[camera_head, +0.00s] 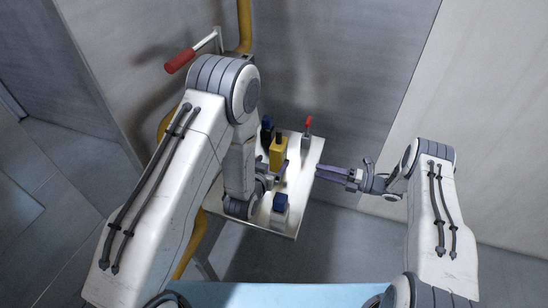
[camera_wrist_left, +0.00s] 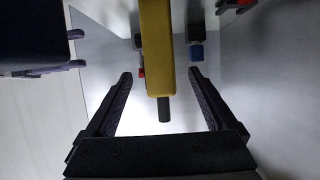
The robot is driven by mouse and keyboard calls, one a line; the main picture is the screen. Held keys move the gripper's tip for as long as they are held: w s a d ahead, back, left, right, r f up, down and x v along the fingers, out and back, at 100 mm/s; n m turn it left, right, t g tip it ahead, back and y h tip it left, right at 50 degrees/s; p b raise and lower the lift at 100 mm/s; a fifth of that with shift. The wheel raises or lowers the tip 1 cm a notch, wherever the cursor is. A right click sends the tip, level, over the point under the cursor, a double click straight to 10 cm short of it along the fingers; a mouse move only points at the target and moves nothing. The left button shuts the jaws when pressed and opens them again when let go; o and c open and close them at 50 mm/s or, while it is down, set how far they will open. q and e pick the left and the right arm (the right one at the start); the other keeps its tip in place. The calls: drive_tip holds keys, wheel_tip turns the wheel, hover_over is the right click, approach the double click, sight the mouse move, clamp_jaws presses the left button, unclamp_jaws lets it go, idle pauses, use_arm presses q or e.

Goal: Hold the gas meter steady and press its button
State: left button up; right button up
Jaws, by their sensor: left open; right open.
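The yellow gas meter (camera_head: 278,152) stands upright on a small white table, with a dark top. In the left wrist view the yellow meter (camera_wrist_left: 157,45) with its black tip (camera_wrist_left: 164,108) lies between my left fingers. My left gripper (camera_head: 272,174) is open around or just in front of the meter, with gaps on both sides in the wrist view (camera_wrist_left: 160,76). My right gripper (camera_head: 320,173) is open and empty, off the table's right edge and apart from the meter. It seems to show at the upper left of the wrist view. I cannot make out the button.
The white table (camera_head: 312,160) also holds a blue-capped item (camera_head: 280,203) in front, a dark blue-topped item (camera_head: 266,130) behind, and a red-topped item (camera_head: 307,125) at the back right. A red-handled lever (camera_head: 180,61) and yellow pipe (camera_head: 244,25) are on the back wall.

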use_arm(q)
drive_tip(key=x, duration=0.8)
drive_tip(key=shift+f, duration=0.1)
clamp_jaws()
idle(0.8)
use_arm(e)
clamp_jaws()
idle(1.5)
